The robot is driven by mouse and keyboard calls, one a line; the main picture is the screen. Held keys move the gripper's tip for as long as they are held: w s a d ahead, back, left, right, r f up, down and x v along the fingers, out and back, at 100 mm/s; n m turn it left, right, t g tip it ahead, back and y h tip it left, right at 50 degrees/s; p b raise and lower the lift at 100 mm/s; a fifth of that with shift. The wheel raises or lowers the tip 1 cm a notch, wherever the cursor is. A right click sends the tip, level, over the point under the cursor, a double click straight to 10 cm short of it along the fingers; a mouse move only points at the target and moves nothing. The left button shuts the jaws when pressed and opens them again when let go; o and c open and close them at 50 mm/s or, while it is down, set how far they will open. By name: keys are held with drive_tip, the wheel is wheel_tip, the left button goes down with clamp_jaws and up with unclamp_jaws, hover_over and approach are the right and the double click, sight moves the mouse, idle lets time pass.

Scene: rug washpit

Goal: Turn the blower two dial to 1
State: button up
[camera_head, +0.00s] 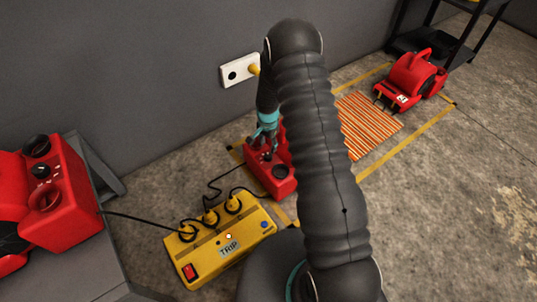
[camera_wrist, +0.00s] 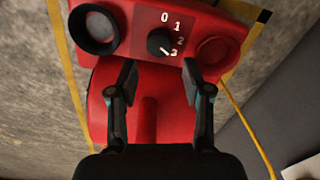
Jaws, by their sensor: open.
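A red blower (camera_head: 283,186) stands on the floor by the wall, below my gripper (camera_head: 266,143). In the wrist view its red panel (camera_wrist: 135,50) carries a black dial (camera_wrist: 160,42) with the marks 0, 1, 2 and 3 around its right side. The dial's white pointer is turned to the 3. My gripper (camera_wrist: 160,74) is open, its two fingers apart just short of the dial and empty between. No number naming this blower can be read. My arm hides part of it in the head view.
A yellow power box (camera_head: 205,258) marked TRIP, with several plugs, lies in front. Another red blower (camera_head: 60,190) sits on a grey bench at left. A third (camera_head: 412,80) stands beyond a striped rug (camera_head: 370,122). A white wall socket (camera_head: 234,70) is behind.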

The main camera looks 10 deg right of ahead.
sight(268, 155)
wheel_tip(268, 155, down, 7)
idle(0.3)
drive_tip(key=c, duration=0.9)
